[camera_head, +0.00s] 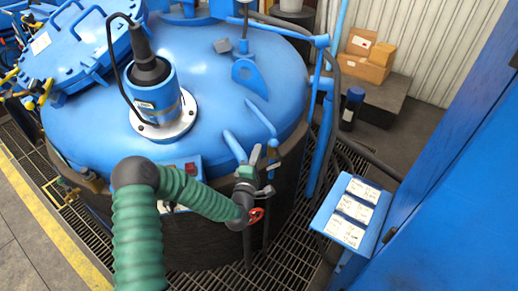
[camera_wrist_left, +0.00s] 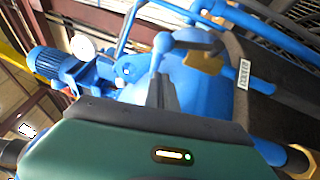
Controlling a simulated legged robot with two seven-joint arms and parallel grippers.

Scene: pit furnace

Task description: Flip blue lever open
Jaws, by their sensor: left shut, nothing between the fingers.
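My left arm reaches in with its gripper (camera_head: 256,154) at the front right side of the big blue furnace lid (camera_head: 200,80). In the left wrist view the grey fingers (camera_wrist_left: 160,86) are shut and empty. Their tips are close to a blue lever-like bar (camera_wrist_left: 190,44) with a rounded end; I cannot tell whether they touch. A brass-coloured fitting (camera_wrist_left: 206,61) sits beside that bar. In the head view, blue bars (camera_head: 262,119) stand at the lid's edge by the gripper; which one is the lever is unclear. My right gripper is out of view.
A dark motor-like unit (camera_head: 150,70) stands on the lid. A blue stand with white labels (camera_head: 350,210) is at the right, near a tall blue panel (camera_head: 450,160). Cardboard boxes (camera_head: 368,58) sit at the back. Metal grating (camera_head: 290,245) covers the floor around the furnace.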

